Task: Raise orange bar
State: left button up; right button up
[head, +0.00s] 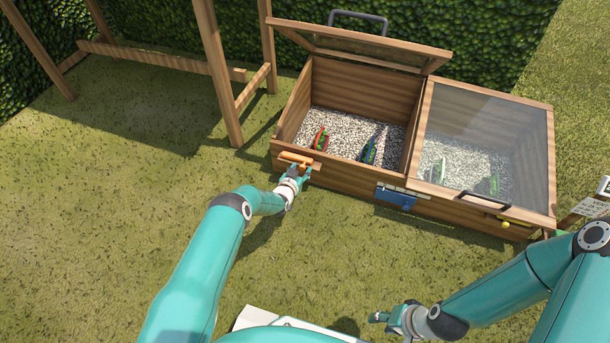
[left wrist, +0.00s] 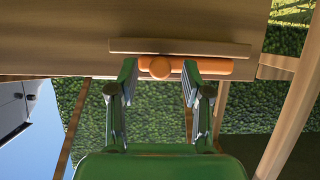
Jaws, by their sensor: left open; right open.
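The orange bar (head: 294,158) is on the front wall of the wooden cold frame (head: 350,185), near its left end. In the left wrist view the orange bar (left wrist: 215,67) lies level across the wood, with a round orange boss on it. My left gripper (head: 305,173) is at the bar in the head view. In the left wrist view its open fingers (left wrist: 160,82) stand apart, with the boss between their tips; I cannot tell whether they touch the bar. My right gripper (head: 385,318) is open and empty, low over the grass.
The left lid (head: 350,48) stands raised over gravel with several small coloured things. The right glass lid (head: 490,130) is down. A blue part (head: 395,197) and a yellow knob (head: 504,223) are on the front wall. A wooden post (head: 218,75) stands left of the frame.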

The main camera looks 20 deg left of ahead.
pick_arm(q)
jog(key=shift+w, duration=0.25)
grip_shut()
